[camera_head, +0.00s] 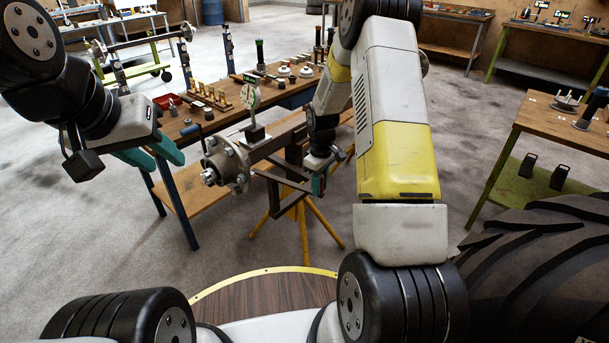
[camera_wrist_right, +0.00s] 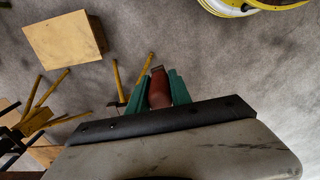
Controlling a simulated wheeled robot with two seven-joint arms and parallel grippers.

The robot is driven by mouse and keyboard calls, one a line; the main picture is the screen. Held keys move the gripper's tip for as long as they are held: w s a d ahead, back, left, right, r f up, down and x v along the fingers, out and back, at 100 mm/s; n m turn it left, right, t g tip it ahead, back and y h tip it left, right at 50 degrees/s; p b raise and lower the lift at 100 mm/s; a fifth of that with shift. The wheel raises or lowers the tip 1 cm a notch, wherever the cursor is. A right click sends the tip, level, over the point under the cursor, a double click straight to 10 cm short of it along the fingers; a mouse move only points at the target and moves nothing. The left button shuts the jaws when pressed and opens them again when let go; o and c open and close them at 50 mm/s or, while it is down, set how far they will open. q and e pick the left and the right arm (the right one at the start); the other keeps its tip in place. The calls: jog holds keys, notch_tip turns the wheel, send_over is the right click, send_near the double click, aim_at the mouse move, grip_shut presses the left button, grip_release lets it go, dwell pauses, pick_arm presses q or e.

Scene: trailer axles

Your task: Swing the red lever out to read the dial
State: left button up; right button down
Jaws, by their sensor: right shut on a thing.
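The dial gauge (camera_head: 250,97) has a white and green face and stands upright on a block at the axle beam (camera_head: 282,134), behind the bolted hub (camera_head: 227,165). My right gripper (camera_head: 318,187) is low beside the beam, right of the hub. In the right wrist view its green fingers (camera_wrist_right: 160,88) are shut on the red lever (camera_wrist_right: 159,89), which shows between them.
A wooden bench (camera_head: 185,182) with several small tools and parts lies behind the hub. A yellow stand (camera_head: 305,225) is below the beam. A side table (camera_head: 540,118) and a large tyre (camera_head: 545,265) are at right. Open floor lies at left.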

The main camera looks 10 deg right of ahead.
jog(key=shift+w+d+r+n, duration=0.1)
jog(key=shift+w+d+n, duration=0.45)
jog(key=shift+w, duration=0.2)
jog(key=shift+w+d+n, duration=0.45)
jog(key=shift+w+n, duration=0.1)
jog(key=shift+w, duration=0.2)
jog(key=c, duration=1.2)
grip_release()
jog(key=shift+o, duration=0.2)
notch_tip(320, 180, up, 8)
